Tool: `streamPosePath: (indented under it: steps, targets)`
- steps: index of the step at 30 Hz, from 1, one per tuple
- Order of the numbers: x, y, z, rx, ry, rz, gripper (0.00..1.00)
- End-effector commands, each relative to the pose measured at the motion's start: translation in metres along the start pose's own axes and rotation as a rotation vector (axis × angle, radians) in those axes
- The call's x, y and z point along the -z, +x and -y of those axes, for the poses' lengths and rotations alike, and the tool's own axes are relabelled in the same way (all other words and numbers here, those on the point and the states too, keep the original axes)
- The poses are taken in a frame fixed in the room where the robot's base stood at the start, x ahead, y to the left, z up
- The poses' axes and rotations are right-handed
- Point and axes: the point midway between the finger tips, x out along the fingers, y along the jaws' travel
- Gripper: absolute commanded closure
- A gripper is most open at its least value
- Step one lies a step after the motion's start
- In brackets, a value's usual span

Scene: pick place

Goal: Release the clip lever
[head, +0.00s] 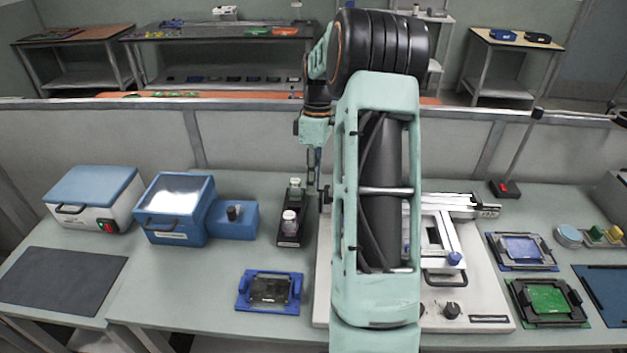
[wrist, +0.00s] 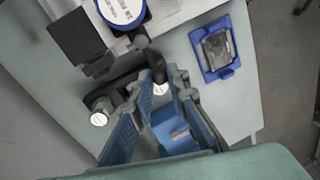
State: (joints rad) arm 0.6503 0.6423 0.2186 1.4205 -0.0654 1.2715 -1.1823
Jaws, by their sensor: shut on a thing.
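My gripper (wrist: 160,100) reaches in from the bottom of the wrist view, with its blue fingers closed in. A small blue and white piece (wrist: 172,128) shows between the fingers. I cannot tell for sure whether it is the clip lever. In the head view my gripper (head: 313,178) points down, just right of the black vial holder (head: 281,232) and at the left edge of the white base plate (head: 478,318). A small black part (head: 326,197) shows beside it. My arm hides the middle of the plate, so no clip lever is clearly seen.
A blue fixture (head: 242,300) lies in front. A blue machine (head: 170,190) stands left. On the right are a blue-framed tray (head: 494,262) and a green board (head: 548,298).

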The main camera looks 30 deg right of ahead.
Motion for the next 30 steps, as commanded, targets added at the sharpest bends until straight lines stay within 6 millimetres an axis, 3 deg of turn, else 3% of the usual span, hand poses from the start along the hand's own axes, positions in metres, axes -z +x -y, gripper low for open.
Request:
streamPosePath:
  steps: [1,2,6,17,20,30]
  targets:
    - [0.000,0.000,0.000,0.001,0.000,0.000,1.00]
    - [0.000,0.000,0.000,0.001,0.000,0.000,0.82]
    - [0.000,0.000,0.000,0.001,0.000,0.000,0.67]
    - [0.000,-0.006,-0.001,-0.002,0.002,-0.001,0.67]
    - [0.000,-0.020,-0.001,-0.003,0.002,-0.002,0.67]
    - [0.000,-0.091,-0.001,-0.003,0.001,-0.002,0.67]
